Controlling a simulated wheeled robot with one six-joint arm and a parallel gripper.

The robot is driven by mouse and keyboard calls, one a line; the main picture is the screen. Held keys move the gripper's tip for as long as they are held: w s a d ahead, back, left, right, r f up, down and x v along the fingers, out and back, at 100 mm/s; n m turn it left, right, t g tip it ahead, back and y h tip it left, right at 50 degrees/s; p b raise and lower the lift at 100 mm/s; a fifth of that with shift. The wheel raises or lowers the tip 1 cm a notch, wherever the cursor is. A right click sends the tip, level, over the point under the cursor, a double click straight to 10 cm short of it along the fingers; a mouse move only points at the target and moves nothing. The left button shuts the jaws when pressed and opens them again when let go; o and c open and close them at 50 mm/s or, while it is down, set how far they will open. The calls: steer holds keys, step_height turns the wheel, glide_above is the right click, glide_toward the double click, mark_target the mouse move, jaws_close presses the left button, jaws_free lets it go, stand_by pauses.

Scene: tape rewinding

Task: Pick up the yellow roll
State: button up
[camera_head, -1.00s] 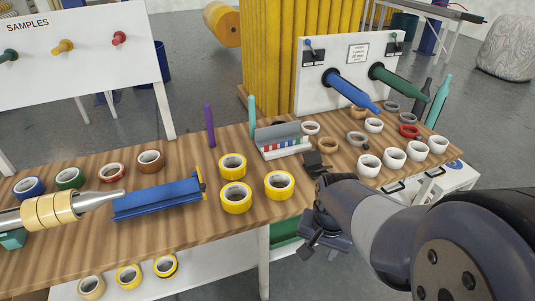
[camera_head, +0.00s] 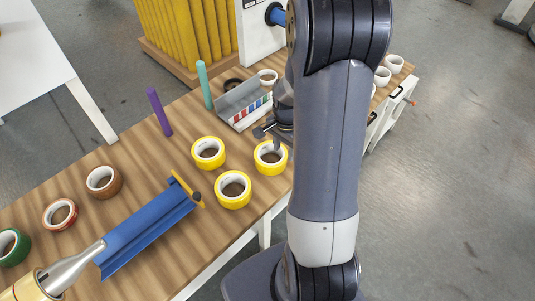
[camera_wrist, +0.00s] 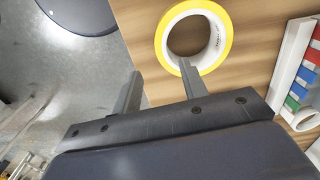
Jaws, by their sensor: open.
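Three yellow rolls lie flat on the wooden table in the head view: one at the right (camera_head: 268,172), one at the upper left (camera_head: 207,167) and one nearest the front (camera_head: 233,205). My gripper (camera_head: 267,138) is open and empty, just above the right roll. In the wrist view a yellow roll (camera_wrist: 223,40) with a white inner core lies beyond my gripper (camera_wrist: 160,82). One finger tip overlaps the roll's near rim in the picture; the other finger is outside the roll, by the table edge. I cannot tell whether the finger touches the roll.
A grey tray with coloured pieces (camera_head: 243,103) stands behind the rolls. A blue holder (camera_head: 145,230) lies to the left. Purple (camera_head: 158,112) and teal (camera_head: 204,85) posts stand at the back. My arm hides the table's right part. A white roll (camera_wrist: 302,118) shows in the wrist view.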

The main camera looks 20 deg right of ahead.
mark_target(282, 161)
steer(key=shift+w+a+f+p, duration=0.1)
steer(key=shift+f+p, duration=0.25)
steer(key=shift+f, duration=1.7)
steer(key=shift+w+a+f+p, duration=0.1)
steer(key=shift+f+p, duration=0.25)
steer(key=shift+f, duration=1.65)
jaws_close()
